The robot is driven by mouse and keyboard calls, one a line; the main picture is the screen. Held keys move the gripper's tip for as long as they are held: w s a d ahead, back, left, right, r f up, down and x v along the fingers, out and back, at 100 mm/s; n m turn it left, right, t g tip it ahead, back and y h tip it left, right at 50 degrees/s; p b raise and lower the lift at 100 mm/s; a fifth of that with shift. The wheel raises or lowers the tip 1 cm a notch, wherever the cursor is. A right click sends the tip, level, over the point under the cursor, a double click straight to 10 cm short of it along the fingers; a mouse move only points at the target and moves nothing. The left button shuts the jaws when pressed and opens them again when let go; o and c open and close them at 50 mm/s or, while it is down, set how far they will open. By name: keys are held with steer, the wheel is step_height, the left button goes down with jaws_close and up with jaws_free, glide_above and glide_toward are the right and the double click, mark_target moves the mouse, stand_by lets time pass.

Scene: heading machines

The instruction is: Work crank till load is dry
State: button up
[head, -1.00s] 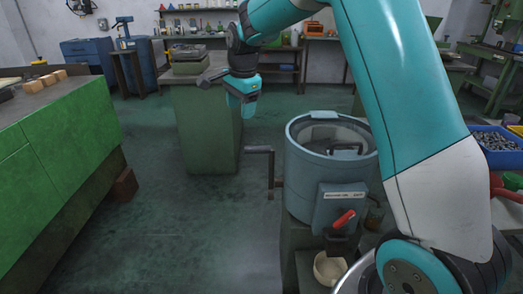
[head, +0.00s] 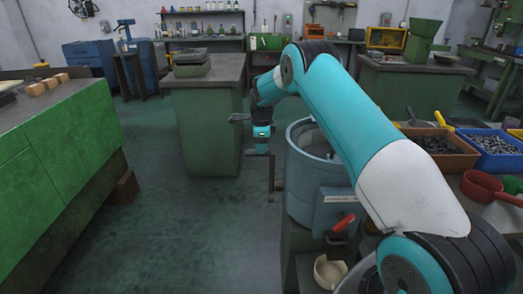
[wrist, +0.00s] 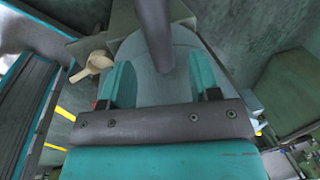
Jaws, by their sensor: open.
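The blue-grey drum machine (head: 304,185) stands at the centre, its top partly hidden by my arm. Its dark bent crank (head: 271,178) sticks out on the left side, with the handle end at the top. My gripper (head: 262,149) points down right at the crank handle. In the wrist view my gripper (wrist: 158,82) has its teal fingers apart, with a dark bar, likely the crank (wrist: 155,35), running between them. I cannot tell whether either finger touches it. The load inside the drum is hidden.
A red-handled valve (head: 343,222) is on the drum's front, above a pale bowl (head: 329,271). A green cabinet (head: 205,125) stands behind the crank. Bins of metal parts (head: 440,150) and a red scoop (head: 482,186) are at right. Floor to the left is clear.

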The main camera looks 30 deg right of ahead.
steer(key=shift+w+d+f, duration=0.15)
steer(key=shift+w+f, duration=0.05)
steer(key=shift+f, duration=0.95)
steer(key=shift+w+d+f, duration=0.1)
steer(key=shift+w+f, duration=0.1)
steer(key=shift+f, duration=0.9)
steer(key=shift+c, duration=0.2)
jaws_close()
